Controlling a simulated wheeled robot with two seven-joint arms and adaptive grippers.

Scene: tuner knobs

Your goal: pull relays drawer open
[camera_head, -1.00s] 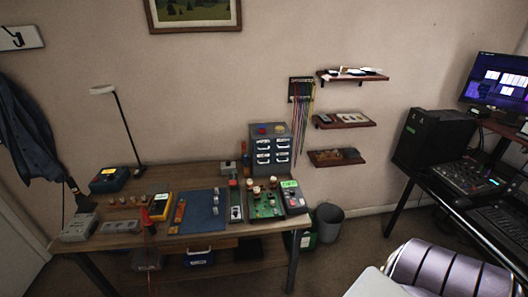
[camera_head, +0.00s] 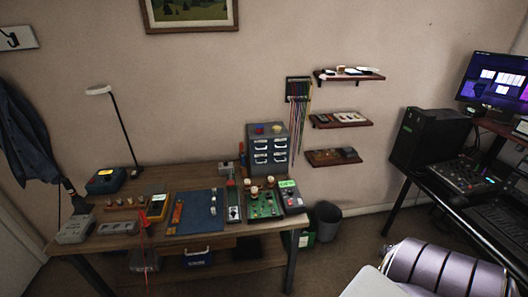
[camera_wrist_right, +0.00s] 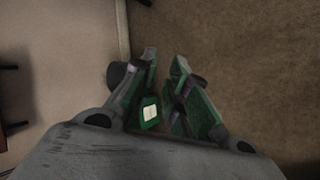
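The small grey drawer cabinet (camera_head: 284,152) stands at the back right of the workbench. Its front has several small drawers with white handles, in two columns, and they look closed. The drawer labels are too small to read, so I cannot tell which is the relays drawer. Small red and yellow items lie on top of the cabinet. My right gripper (camera_wrist_right: 165,64) shows in the right wrist view, pointing at carpet, with a gap between its green-padded fingers. It appears open and empty. Neither gripper shows in the head view.
The workbench (camera_head: 190,176) holds a lamp (camera_head: 99,90), a blue mat (camera_head: 205,222), a green circuit board (camera_head: 262,206) and several devices. Coloured leads (camera_head: 299,118) hang beside the cabinet, near wall shelves (camera_head: 340,120). A bin (camera_head: 327,222) stands at the bench's right. Floor is clear in front.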

